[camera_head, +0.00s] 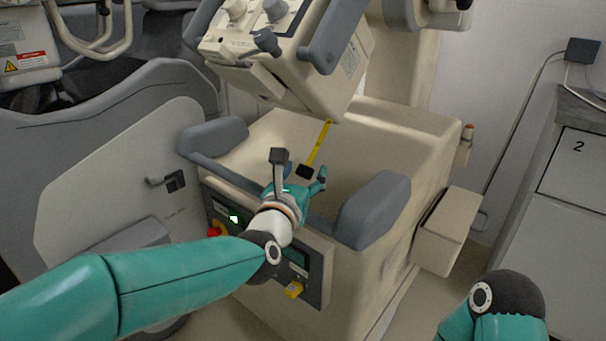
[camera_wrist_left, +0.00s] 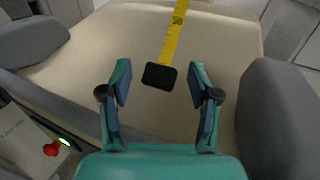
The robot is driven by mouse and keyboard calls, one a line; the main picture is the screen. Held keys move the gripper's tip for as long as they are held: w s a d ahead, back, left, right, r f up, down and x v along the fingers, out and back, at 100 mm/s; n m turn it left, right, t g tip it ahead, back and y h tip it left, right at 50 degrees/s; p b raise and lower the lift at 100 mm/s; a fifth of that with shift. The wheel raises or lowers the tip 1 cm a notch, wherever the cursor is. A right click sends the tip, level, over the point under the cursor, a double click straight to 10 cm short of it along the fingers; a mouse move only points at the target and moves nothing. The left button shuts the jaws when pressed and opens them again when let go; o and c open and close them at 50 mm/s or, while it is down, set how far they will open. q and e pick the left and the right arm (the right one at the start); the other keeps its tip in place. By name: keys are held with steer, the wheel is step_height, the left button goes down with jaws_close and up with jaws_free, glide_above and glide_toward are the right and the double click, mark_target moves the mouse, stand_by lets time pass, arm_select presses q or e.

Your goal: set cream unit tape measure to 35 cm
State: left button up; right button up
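The cream unit (camera_head: 400,140) stands in the middle of the head view, with its tilted upper head (camera_head: 285,75) above its flat top. A yellow tape (camera_head: 319,143) hangs from the upper head down to a black end tab (camera_head: 305,171). In the left wrist view the tape (camera_wrist_left: 172,40) bears a mark that looks like 30, and the black tab (camera_wrist_left: 159,76) lies just ahead of the fingertips. My left gripper (camera_wrist_left: 160,82) is open, with its fingers to either side and short of the tab, apparently not touching it. My right gripper is out of view.
Grey handles flank the unit's top, left (camera_head: 213,138) and right (camera_head: 373,210). A control panel with a red button (camera_head: 214,232) and yellow part (camera_head: 294,290) is on its front. A cream box (camera_head: 447,232) juts out at right, near a cabinet (camera_head: 565,190).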

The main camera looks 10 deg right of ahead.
arm_select(q)
steer(key=v, duration=1.2)
steer(key=shift+w, duration=0.1)
